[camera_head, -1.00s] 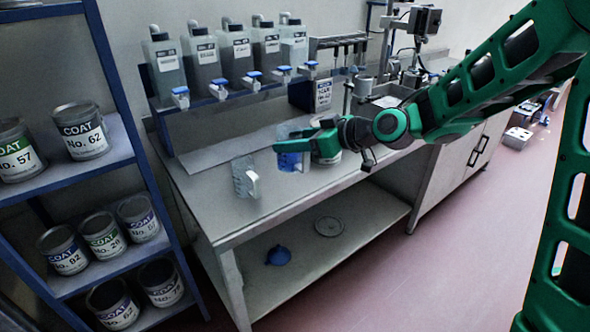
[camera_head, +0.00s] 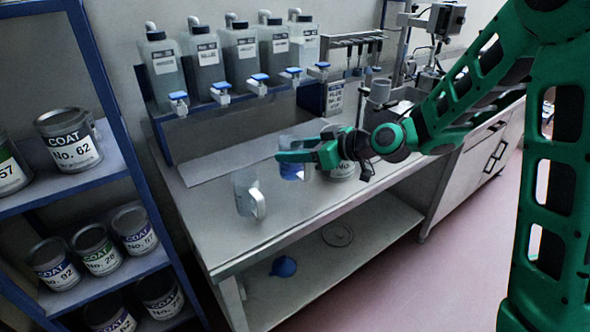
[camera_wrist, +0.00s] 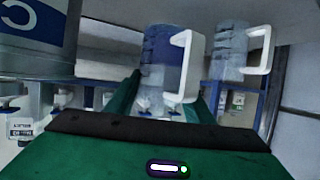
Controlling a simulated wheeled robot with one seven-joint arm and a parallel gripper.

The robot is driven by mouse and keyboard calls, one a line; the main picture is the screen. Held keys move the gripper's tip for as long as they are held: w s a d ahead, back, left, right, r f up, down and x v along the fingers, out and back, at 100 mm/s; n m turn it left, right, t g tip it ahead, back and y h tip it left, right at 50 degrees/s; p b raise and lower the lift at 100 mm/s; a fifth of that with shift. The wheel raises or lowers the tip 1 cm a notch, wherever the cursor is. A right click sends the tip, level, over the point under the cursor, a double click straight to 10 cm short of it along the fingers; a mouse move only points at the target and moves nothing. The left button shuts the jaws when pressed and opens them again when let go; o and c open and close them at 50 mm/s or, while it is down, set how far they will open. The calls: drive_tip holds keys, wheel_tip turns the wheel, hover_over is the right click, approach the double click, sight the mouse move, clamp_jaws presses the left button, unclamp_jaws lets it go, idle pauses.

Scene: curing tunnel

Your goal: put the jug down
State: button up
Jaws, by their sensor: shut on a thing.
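My gripper (camera_head: 284,158) is shut on a clear jug (camera_head: 291,171) with blue liquid in it, over the grey bench top (camera_head: 222,225). In the wrist view the held jug (camera_wrist: 160,60) shows a white handle. In the head view it looks about upright, partly hidden by the green fingers. I cannot tell whether its base touches the bench. A second clear jug (camera_head: 246,194) with a white handle stands on the bench to the left of my gripper. It also shows in the wrist view (camera_wrist: 228,52), to the right of the held jug.
A labelled can (camera_head: 343,170) stands just right of my gripper. Several bottles with taps (camera_head: 240,52) line the back of the bench. A blue rack (camera_head: 85,185) of coat cans stands at the left. The bench front is bare; a blue funnel (camera_head: 284,266) lies on the lower shelf.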

sight(302, 166)
drive_tip(key=shift+d+f, duration=0.15)
drive_tip(key=shift+f, duration=2.4)
drive_tip(key=o, duration=1.3)
drive_tip(key=shift+f, duration=0.1)
drive_tip(key=shift+d, duration=0.1)
drive_tip(key=v, duration=1.2)
